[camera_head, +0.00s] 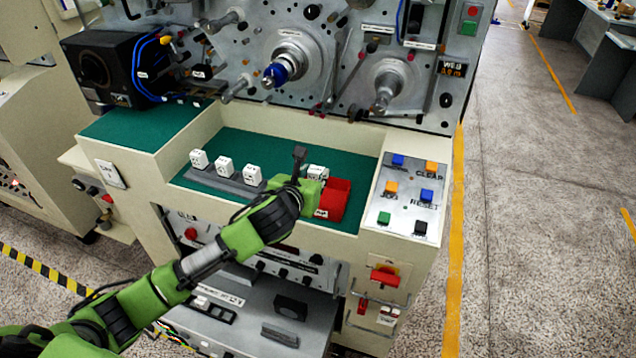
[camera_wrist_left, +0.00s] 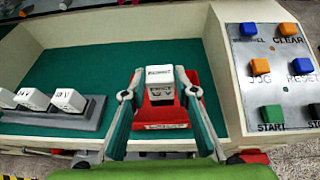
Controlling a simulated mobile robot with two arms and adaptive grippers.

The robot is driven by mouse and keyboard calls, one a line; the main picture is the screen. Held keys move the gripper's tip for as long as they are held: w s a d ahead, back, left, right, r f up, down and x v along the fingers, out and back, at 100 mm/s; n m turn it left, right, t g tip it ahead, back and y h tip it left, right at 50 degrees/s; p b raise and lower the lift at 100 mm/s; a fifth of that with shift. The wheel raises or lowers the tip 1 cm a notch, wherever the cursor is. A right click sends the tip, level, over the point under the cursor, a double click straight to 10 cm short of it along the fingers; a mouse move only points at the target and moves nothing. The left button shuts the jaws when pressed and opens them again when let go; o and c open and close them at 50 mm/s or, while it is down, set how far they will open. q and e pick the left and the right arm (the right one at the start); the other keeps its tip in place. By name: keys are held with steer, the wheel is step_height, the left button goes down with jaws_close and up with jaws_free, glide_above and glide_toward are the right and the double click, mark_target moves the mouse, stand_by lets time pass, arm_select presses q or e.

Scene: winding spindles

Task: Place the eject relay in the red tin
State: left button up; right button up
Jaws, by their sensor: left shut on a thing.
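My left gripper (camera_head: 308,168) is shut on a white relay (camera_wrist_left: 160,84), the eject relay by its place in the grip; its label is too small to read surely. The relay also shows in the head view (camera_head: 318,171), just past the green gripper body. The red tin (camera_head: 335,205) stands at the right end of the green recess. In the left wrist view the tin (camera_wrist_left: 165,117) shows around and below the relay, between the two fingers (camera_wrist_left: 160,92). I cannot tell how far the relay is above the tin's floor. My right gripper is not in view.
A grey rack (camera_head: 226,181) with three white relays stands to the left of the tin. A button panel (camera_head: 405,201) lies to the right, beyond the recess's pale wall. Spindles (camera_head: 276,74) stick out above the recess. Green mat is bare behind the rack.

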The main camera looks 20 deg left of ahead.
mark_target(316, 178)
arm_select(q)
steer(key=shift+w+d+f, duration=0.2)
steer(key=shift+w+f, duration=0.75)
steer(key=shift+f, duration=0.25)
step_height(316, 178, down, 2)
steer(key=shift+w+f+p, duration=0.15)
steer(key=shift+f+p, duration=0.1)
steer(key=shift+p, duration=0.3)
steer(key=shift+f, duration=0.4)
steer(key=o, duration=1.1)
steer(key=shift+f, duration=0.2)
steer(key=shift+r, duration=0.15)
